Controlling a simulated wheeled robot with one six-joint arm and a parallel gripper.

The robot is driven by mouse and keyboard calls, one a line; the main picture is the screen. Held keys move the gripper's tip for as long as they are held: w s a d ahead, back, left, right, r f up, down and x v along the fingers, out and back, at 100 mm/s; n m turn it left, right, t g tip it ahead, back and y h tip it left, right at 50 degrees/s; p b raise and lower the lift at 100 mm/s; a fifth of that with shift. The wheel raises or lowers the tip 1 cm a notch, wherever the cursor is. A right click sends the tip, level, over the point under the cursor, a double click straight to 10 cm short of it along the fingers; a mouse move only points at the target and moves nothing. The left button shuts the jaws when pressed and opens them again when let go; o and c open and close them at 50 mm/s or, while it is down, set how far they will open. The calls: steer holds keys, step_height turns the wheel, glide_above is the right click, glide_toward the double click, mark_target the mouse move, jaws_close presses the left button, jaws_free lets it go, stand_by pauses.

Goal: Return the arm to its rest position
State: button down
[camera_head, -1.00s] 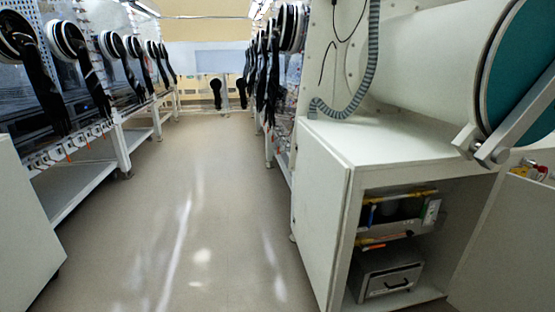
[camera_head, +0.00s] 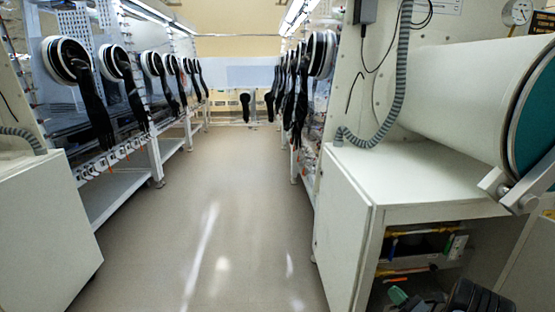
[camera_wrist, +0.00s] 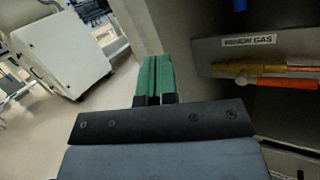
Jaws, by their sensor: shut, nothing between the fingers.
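My gripper (camera_head: 398,295) shows at the bottom right of the head view, low in front of the open cabinet. Its green fingertips are small there, with a dark part of my arm beside them. In the wrist view my gripper (camera_wrist: 155,62) has its two green fingers side by side and shut, with nothing held between them. The fingers point up the picture, with pale floor to their left and the cabinet's shelf to their right. I cannot tell whether they touch anything.
An open white cabinet (camera_head: 345,225) stands at right, under a large white cylinder (camera_head: 455,88). The wrist view shows a brass fitting (camera_wrist: 262,67) and an orange piece (camera_wrist: 275,84) right of the fingers. Gloveboxes line both sides. The aisle floor (camera_head: 215,215) is clear.

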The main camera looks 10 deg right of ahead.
steer(key=s+a+r+n+g+y+p, duration=0.25)
steer(key=a+r+n+g+p, duration=1.15)
steer(key=a+r, duration=1.15)
steer(key=s+a+r+n+h+p, duration=0.2)
steer(key=s+r+n+h+p, duration=0.3)
steer(key=r+n, duration=0.4)
steer(key=s+a+r+n+g+h+p, duration=0.1)
steer(key=s+r+n+h+p, duration=0.5)
steer(key=r, duration=0.8)
steer(key=s+n+p, duration=0.2)
steer(key=s+n, duration=0.1)
steer(key=n, duration=0.1)
steer(key=shift+s+a+g+p, duration=0.3)
steer(key=shift+a, duration=0.05)
steer(key=shift+h, duration=0.25)
